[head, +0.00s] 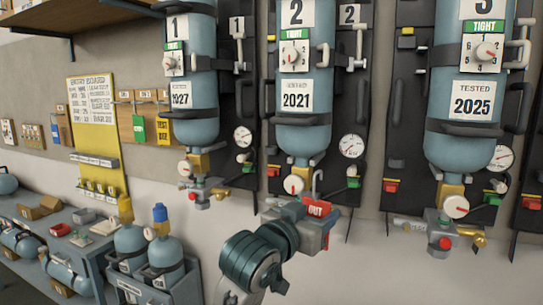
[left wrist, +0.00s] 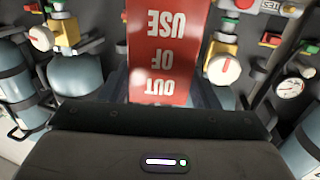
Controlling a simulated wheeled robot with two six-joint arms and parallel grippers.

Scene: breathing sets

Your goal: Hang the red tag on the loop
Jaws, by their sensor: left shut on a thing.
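The red tag (head: 317,208), lettered "OUT", is held in my left gripper (head: 310,222), low in front of the valve of cylinder 2 (head: 303,125). In the left wrist view the red tag (left wrist: 166,50) reads "OUT OF USE" upside down and stands between the two dark fingers of my left gripper (left wrist: 163,95). A thin red hooked piece (head: 315,180) rises just above the tag; I cannot tell whether it is part of the tag or the loop. Contact between tag and loop cannot be made out. My right gripper is not in view.
Cylinder 1 (head: 191,95) and the cylinder marked 2025 (head: 471,85) flank cylinder 2, with valves and gauges (head: 352,146) close by. A yellow entry board (head: 96,125) hangs at the left. A bench (head: 75,235) and spare cylinders (head: 165,255) stand lower left.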

